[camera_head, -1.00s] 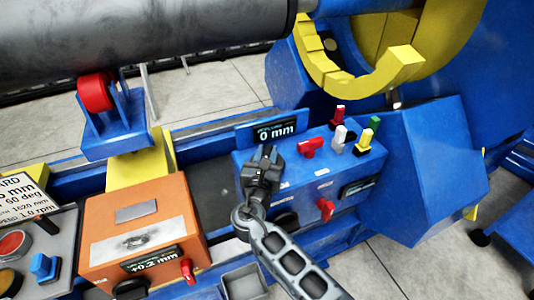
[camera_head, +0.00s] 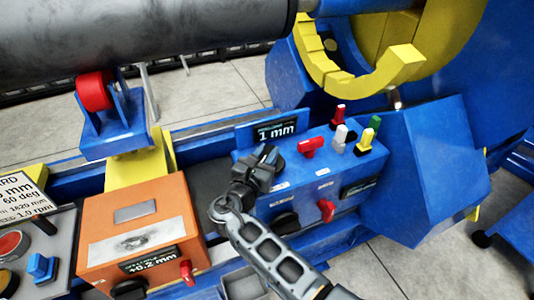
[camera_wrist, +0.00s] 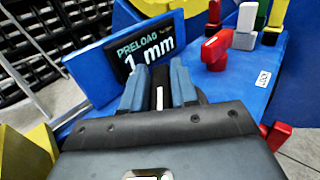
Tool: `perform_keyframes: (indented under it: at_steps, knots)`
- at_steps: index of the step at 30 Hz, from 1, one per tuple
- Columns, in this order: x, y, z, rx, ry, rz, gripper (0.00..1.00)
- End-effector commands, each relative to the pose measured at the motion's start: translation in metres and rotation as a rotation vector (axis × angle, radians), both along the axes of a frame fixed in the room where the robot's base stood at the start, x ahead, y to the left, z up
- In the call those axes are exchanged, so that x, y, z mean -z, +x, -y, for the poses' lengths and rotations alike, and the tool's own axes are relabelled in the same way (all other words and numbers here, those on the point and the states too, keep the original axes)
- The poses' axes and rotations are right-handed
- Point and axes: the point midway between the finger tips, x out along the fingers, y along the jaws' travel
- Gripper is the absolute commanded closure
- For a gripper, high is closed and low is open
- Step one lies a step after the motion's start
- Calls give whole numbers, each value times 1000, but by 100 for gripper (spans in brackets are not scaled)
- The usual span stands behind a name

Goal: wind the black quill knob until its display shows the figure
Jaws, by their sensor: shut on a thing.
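The black quill knob (camera_wrist: 158,88), with a pale line on it, sits between the two fingers of my gripper (camera_wrist: 157,92) in the wrist view. My gripper is shut on it, and the fingers hide most of its sides. In the head view my gripper (camera_head: 266,158) is on top of the blue control box (camera_head: 310,188), just in front of the display. The display (camera_head: 276,130) stands upright at the back of the box and reads 1 mm. In the wrist view the display (camera_wrist: 147,52) reads PRELOAD 1 mm.
A red lever (camera_head: 311,146) and several coloured switches (camera_head: 352,135) stand right of my gripper. An orange box (camera_head: 140,228) reading +0.2 mm is at left. A partly cut-off card (camera_head: 18,195) shows figures including 60 deg.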

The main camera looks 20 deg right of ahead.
Motion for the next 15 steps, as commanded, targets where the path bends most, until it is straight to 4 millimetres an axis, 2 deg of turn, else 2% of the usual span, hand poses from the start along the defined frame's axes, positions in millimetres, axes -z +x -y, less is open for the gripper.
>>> perform_keyframes:
  at_steps: [1,7,15]
  knots:
    - [0,0,0,-1,0,0,69]
    - [0,0,0,-1,0,0,51]
    - [0,-1,-2,-2,0,0,51]
